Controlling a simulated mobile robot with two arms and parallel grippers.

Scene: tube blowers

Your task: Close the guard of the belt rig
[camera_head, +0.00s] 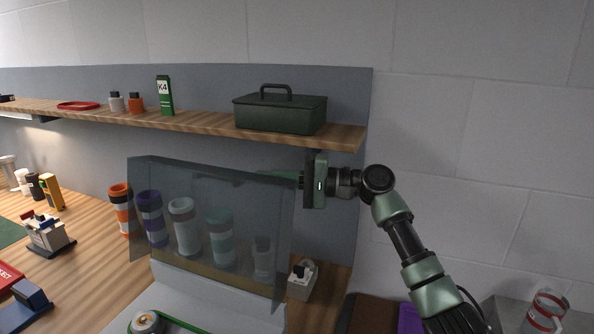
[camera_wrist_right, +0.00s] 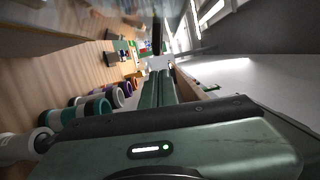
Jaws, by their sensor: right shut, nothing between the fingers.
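The guard (camera_head: 215,245) is a see-through, smoky panel standing raised and tilted above the belt rig in the head view. The belt rig (camera_head: 190,285) has a pale grey base, with a green belt (camera_head: 180,322) and a metal pulley (camera_head: 149,321) at the bottom edge. My right gripper (camera_head: 268,175) is shut and empty, its fingers pointing left at the guard's upper right corner, seemingly behind the panel. Whether they touch it I cannot tell. The closed fingers also show in the right wrist view (camera_wrist_right: 158,86). My left gripper is not in view.
A wooden shelf (camera_head: 205,127) with a dark green toolbox (camera_head: 280,112) hangs just above my right gripper. Several coloured tubes, including a white one (camera_head: 184,226), stand behind the guard. A small switch box (camera_head: 302,280) sits right of the rig.

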